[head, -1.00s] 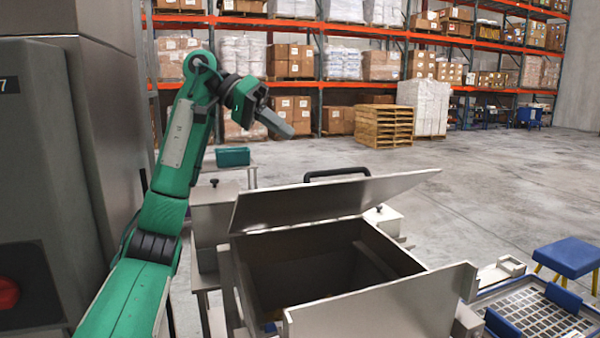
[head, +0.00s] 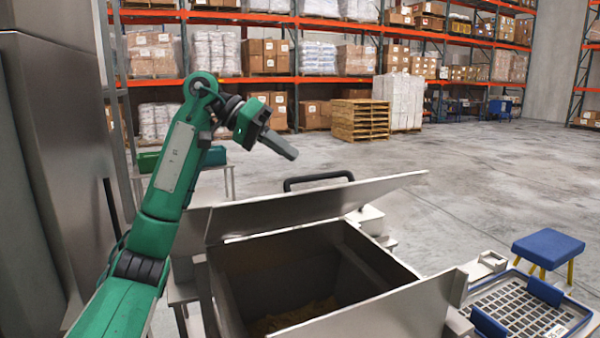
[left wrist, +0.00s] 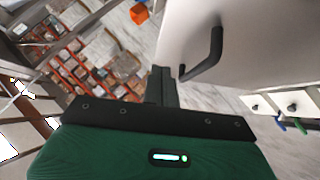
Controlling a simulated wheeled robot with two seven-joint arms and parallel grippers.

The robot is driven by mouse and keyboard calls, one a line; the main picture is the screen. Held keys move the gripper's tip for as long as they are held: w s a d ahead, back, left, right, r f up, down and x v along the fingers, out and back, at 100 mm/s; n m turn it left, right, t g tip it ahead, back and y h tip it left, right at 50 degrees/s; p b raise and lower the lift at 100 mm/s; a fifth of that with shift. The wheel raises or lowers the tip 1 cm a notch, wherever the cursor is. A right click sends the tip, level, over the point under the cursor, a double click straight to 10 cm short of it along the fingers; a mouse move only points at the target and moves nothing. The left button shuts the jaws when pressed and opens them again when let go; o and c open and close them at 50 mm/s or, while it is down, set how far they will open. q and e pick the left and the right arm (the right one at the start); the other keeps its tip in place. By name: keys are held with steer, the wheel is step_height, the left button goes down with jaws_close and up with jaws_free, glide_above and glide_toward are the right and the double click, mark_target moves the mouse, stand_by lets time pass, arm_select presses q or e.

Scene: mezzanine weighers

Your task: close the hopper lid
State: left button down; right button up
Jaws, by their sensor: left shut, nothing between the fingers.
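The hopper lid (head: 310,208) is a flat steel panel, raised and tilted over the back of the open hopper (head: 235,285). A black bar handle (head: 318,180) stands at the lid's far side. Yellowish material lies in the bottom of the hopper. My left gripper (head: 290,153) is shut and empty, in the air above and behind the lid, apart from the handle. In the left wrist view the gripper fingers (left wrist: 163,85) show close to the lid (left wrist: 240,40) and its black handle (left wrist: 206,58), with a gap between. My right gripper is not in view.
A blue stool (head: 548,247) and a grid tray with blue holders (head: 530,312) stand at the right. A steel cabinet (head: 50,120) is close on the left. Pallet racks and stacked pallets (head: 360,120) are far back, with clear floor between.

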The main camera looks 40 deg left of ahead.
mark_target(319, 188)
arm_select(q)
steer(key=x, duration=0.4)
steer(key=shift+s+f+p, duration=0.25)
steer(key=shift+s+p, duration=0.05)
steer(key=shift+s, duration=0.05)
steer(key=shift+s+d+f, duration=0.25)
steer(key=shift+f, duration=0.2)
steer(key=shift+s+d+f, duration=0.2)
steer(key=shift+d+f, duration=0.05)
steer(key=shift+f, duration=0.25)
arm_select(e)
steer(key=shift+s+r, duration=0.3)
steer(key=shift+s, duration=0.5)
arm_select(q)
steer(key=shift+d+f, duration=0.1)
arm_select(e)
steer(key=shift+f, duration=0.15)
